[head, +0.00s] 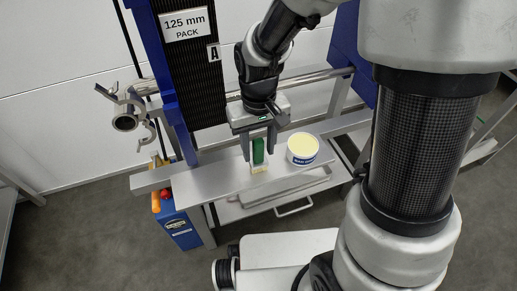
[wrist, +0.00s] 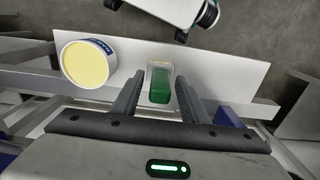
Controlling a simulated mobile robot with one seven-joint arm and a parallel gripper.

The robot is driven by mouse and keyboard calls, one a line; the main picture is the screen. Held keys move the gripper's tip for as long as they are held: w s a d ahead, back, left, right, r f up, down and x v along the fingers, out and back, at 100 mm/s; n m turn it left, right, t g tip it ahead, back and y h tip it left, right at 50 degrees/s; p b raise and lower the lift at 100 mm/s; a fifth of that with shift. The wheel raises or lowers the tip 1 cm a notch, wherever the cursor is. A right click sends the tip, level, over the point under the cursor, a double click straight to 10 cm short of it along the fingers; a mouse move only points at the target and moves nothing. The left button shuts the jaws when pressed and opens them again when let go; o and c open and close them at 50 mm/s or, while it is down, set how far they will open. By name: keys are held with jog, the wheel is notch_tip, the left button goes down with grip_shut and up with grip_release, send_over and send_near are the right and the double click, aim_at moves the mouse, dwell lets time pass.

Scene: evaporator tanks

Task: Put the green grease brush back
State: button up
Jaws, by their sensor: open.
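The green grease brush (head: 258,151) is at the grey shelf, with its green handle up and a pale end toward the shelf top. It looks roughly upright in the head view. In the wrist view the green brush (wrist: 160,88) shows between the two fingers, with its pale end beyond the green part. My gripper (head: 259,157) is open, with one finger on each side of the brush. In the wrist view my gripper (wrist: 158,80) shows a gap between each finger and the brush. I cannot tell if the brush touches the shelf.
A white tub (head: 302,149) of yellow grease stands on the shelf (head: 205,183), right of the brush. A blue box (head: 178,232) with red and orange tools hangs at lower left. A tray (head: 270,192) sits below the shelf.

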notch_tip(320, 180, up, 10)
jog(key=p, duration=0.2)
jog(key=shift+r+p, duration=0.25)
jog(key=shift+p, duration=0.15)
jog(key=s+d+r+m+t, duration=0.3)
jog(key=s+d+r+t, duration=0.2)
jog(key=s+d+r, duration=0.5)
notch_tip(320, 180, up, 3)
jog(key=shift+d+r+t, duration=0.1)
jog(key=shift+d+t, duration=0.2)
jog(key=shift+d, duration=0.05)
